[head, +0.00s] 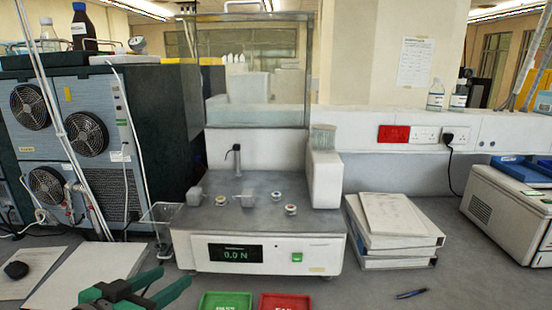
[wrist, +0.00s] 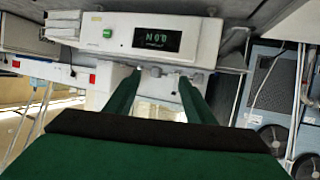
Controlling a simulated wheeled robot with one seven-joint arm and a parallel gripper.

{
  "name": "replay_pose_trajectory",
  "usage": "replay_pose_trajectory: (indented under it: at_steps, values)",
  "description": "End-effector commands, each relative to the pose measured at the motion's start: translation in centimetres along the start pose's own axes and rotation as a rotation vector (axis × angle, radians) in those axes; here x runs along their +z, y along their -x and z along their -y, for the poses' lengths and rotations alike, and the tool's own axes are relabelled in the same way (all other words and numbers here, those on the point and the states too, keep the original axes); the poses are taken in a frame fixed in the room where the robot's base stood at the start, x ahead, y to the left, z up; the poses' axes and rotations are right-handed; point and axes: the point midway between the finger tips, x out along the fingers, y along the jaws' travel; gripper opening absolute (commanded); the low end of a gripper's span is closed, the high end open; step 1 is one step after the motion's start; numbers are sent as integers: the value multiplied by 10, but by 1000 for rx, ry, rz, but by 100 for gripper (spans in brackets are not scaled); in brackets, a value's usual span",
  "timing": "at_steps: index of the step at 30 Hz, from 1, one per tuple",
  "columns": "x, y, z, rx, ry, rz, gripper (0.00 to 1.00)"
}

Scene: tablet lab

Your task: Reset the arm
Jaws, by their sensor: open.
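My gripper (head: 175,276) is at the lower left of the head view, in front of the tester's left front corner. Its two green fingers are apart with nothing between them. In the wrist view the fingers (wrist: 159,78) reach up toward the tester, which appears upside down there. The white and grey tester (head: 205,254) stands on the bench with a lit display (head: 236,254) reading 0.0 N and a green button (head: 297,257). A clear guard (head: 257,115) stands above its rear part.
A green tray (head: 225,301) and a red tray (head: 284,302) lie at the front edge, partly cut off. A clear cup (head: 160,215) is beside the tester's left side. Binders (head: 393,240) and a blue pen (head: 411,294) lie right. Bench between pen and tester is clear.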

Motion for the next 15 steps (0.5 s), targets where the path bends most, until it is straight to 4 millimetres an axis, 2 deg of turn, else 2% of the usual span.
replay_pose_trajectory:
  at_steps: [11,15]
  values:
    - [24,-36,-14,-2,112,-84,49]
    - [42,-55,-23,-9,177,-123,49]
